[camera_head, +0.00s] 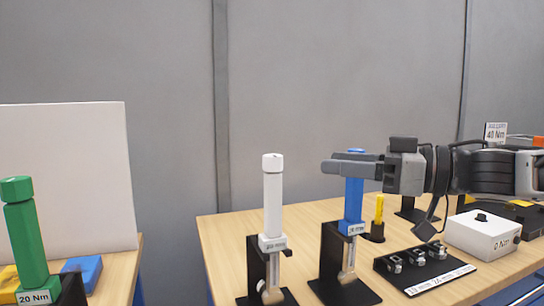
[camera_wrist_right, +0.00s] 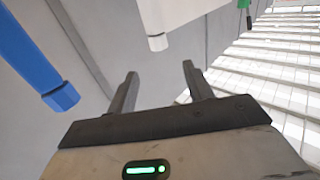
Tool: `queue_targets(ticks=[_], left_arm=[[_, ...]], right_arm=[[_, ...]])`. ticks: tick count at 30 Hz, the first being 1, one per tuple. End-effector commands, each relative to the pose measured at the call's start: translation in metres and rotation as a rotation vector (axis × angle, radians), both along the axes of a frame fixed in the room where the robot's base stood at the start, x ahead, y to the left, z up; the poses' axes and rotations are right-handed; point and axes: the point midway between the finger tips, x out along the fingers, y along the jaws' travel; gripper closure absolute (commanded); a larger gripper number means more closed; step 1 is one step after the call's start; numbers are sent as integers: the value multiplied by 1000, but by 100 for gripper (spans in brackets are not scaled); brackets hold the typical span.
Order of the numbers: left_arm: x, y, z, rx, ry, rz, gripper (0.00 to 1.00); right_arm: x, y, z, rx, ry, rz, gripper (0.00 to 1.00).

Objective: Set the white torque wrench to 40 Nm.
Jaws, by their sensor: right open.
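The white torque wrench (camera_head: 273,205) stands upright in a black stand on the table, left of the blue wrench. The label at its collar (camera_head: 272,242) is too small to read surely. My right gripper (camera_head: 338,162) is open, pointing left across the upper part of the blue wrench (camera_head: 354,200) and hiding some of it. In the right wrist view nothing is between the fingers (camera_wrist_right: 160,85). The white wrench (camera_wrist_right: 157,20) shows beyond them at the top, and the blue wrench (camera_wrist_right: 35,65) is off to the left. My left gripper is out of view.
A green wrench (camera_head: 25,240) labelled 20 Nm stands on another table at left. A black plate with several knobs (camera_head: 424,268) and a white box with a black knob (camera_head: 482,233) lie at right. A 40 Nm card (camera_head: 495,132) stands behind my right arm. A gap separates the tables.

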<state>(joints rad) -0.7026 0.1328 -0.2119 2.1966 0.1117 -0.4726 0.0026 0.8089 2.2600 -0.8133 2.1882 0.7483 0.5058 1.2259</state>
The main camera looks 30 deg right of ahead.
Motion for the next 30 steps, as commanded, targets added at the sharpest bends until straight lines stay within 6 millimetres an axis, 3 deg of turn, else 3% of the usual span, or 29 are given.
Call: queue_targets(ticks=[9, 15, 30], left_arm=[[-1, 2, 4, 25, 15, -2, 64], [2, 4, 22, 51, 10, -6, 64], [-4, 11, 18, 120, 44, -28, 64]], right_arm=[[59, 37, 1, 6, 3, 4, 49], [86, 53, 6, 4, 5, 4, 49], [103, 62, 0, -2, 0, -2, 49]])
